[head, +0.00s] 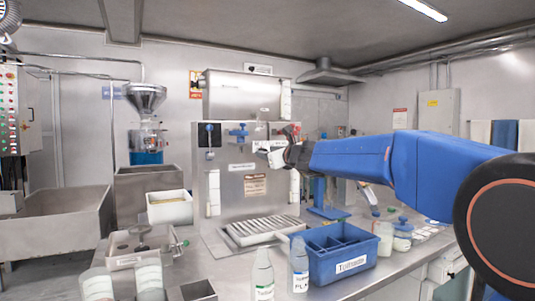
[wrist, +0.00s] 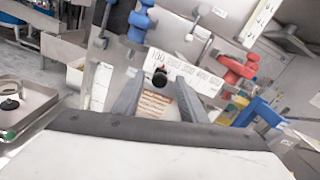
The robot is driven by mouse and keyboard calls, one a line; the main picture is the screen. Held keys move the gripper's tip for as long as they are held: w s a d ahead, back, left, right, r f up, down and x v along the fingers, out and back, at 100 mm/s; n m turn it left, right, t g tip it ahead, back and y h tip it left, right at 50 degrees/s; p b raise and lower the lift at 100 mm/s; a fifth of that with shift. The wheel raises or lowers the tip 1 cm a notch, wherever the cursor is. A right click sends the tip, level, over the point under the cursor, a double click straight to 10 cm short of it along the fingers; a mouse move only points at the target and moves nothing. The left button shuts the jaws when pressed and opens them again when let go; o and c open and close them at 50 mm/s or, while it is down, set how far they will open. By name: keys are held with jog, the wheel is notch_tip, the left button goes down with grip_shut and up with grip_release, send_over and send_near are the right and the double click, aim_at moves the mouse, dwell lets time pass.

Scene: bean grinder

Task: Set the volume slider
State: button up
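The volume slider shows in the wrist view as a white strip with dark markings (wrist: 196,76) and a small black knob (wrist: 160,74) near its left end. It sits on the front of the steel machine (head: 243,165). My gripper (wrist: 158,82) is open, its two grey fingers apart, with the knob showing between the fingertips. I cannot tell whether either finger touches the knob. In the head view my gripper (head: 277,157) is at the upper right of the machine's front and hides detail there.
Blue handles (wrist: 140,22) and a red handle (wrist: 236,68) stick out near the strip. A white gauge (wrist: 258,24) is at upper right.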

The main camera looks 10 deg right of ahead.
jog(key=v, duration=1.7)
jog(key=s+a+f+n+g, duration=0.1)
jog(key=s+f+n+g, duration=0.1)
jog(key=s+f+n, duration=0.3)
jog(key=s+a+f+n+g, duration=0.2)
jog(key=s+f+n, duration=0.4)
jog(key=f, duration=0.1)
jog(key=s+a+f+n+g, duration=0.2)
jog(key=s+f+n, duration=0.3)
jog(key=f, duration=0.2)
jog(key=shift+s+a+f+g+y, duration=0.1)
jog(key=shift+s+a+g+y, duration=0.05)
jog(key=shift+s+g+y, duration=0.2)
jog(key=s+d+f+n+g+h, duration=0.2)
jog(key=s+d+f+n, duration=0.3)
jog(key=s+f, duration=0.5)
jog(key=s+d+f+n+g+h, duration=0.3)
jog(key=s+d+f+n+h, duration=0.1)
jog(key=s+f+n, duration=0.4)
notch_tip(320, 180, down, 4)
jog(key=shift+s+d+r+g, duration=0.1)
jog(key=shift+s+d+g, duration=0.25)
jog(key=shift+s+d, duration=0.7)
